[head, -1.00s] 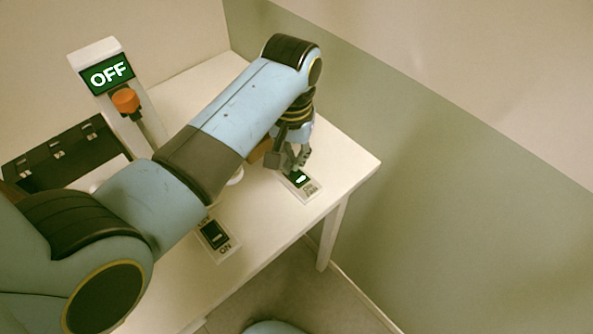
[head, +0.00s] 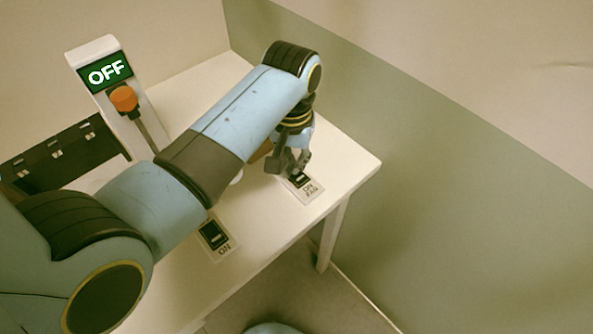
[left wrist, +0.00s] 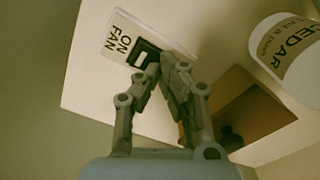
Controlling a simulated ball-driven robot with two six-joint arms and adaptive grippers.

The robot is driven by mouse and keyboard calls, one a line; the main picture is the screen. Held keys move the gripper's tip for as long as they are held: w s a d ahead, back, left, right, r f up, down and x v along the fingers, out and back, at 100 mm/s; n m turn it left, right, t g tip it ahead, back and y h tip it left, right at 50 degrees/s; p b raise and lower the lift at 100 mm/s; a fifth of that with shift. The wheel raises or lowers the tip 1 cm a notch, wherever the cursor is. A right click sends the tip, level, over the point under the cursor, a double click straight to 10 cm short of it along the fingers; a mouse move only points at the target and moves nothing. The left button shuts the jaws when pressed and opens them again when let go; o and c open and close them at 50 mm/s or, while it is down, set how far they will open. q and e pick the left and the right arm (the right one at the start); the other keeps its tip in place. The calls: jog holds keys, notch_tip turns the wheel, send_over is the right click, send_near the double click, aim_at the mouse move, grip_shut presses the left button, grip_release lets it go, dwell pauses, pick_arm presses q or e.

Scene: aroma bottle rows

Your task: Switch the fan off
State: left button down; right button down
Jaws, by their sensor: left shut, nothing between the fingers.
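The fan switch (head: 300,183) is a small plate with a dark rocker on the table's near right part. Its plate (left wrist: 121,37) reads "ON FAN" in the left wrist view. No green light shows on its rocker now. My left gripper (head: 287,170) points down at the switch, shut and empty. In the left wrist view its fingertips (left wrist: 164,62) overlap the rocker's edge; I cannot tell whether they touch it. The fan itself cannot be made out. My right gripper is out of view.
A second switch (head: 214,235) marked "ON" lies left on the white table (head: 342,172). A post with an "OFF" sign (head: 107,71) and orange knob (head: 124,98) stands behind. A white CEDAR bottle (left wrist: 287,55) and brown open box (left wrist: 245,117) are close to my gripper.

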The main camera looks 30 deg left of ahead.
pick_arm(q)
jog(key=shift+r+p, duration=1.3)
jog(key=shift+p, duration=0.05)
jog(key=shift+r, duration=2.2)
